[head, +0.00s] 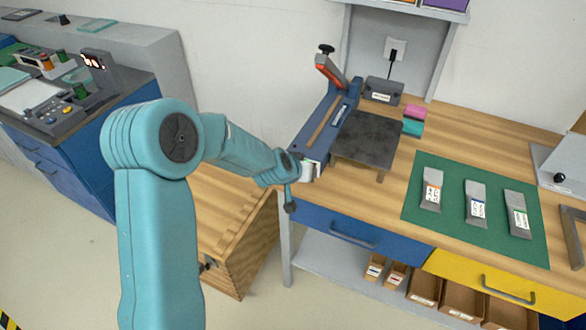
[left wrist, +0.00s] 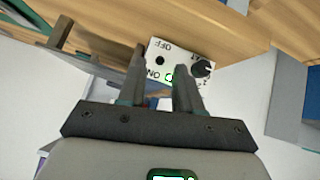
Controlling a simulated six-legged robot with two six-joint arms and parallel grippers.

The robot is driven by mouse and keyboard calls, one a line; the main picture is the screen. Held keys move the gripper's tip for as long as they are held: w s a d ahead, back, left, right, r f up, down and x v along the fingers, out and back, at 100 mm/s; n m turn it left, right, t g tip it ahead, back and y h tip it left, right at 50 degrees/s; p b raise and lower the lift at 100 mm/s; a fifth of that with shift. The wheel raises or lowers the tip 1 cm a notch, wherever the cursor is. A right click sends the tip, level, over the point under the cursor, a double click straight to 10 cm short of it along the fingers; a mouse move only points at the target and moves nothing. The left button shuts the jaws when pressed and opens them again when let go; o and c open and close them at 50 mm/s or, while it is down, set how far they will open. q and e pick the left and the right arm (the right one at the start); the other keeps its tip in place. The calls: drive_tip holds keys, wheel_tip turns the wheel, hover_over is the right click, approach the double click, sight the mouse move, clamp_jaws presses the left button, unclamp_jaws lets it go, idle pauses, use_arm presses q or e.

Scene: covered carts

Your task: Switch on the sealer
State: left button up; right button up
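The sealer (head: 322,122) is a long blue bar with a raised orange-red handle, at the left end of the wooden bench in the head view. Its white control panel (left wrist: 182,63) faces my left wrist camera, with OFF and ON lettering, a black knob (left wrist: 201,68), a small dark round part (left wrist: 160,60) and a green spot (left wrist: 169,77) beside ON. I cannot tell whether the green spot is lit. My left gripper (left wrist: 161,58) is open, its fingers apart in front of the panel with nothing held. Contact with the panel cannot be told. My right gripper is out of view.
A green mat (head: 452,232) with several pouches is to the right. A wooden cabinet (head: 240,240) stands below left; another workbench (head: 75,150) is at far left.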

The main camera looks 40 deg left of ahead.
use_arm(q)
drive_tip(key=p+v, duration=0.2)
drive_tip(key=v, duration=1.1)
drive_tip(key=shift+p, duration=0.35)
drive_tip(key=shift+r, duration=0.1)
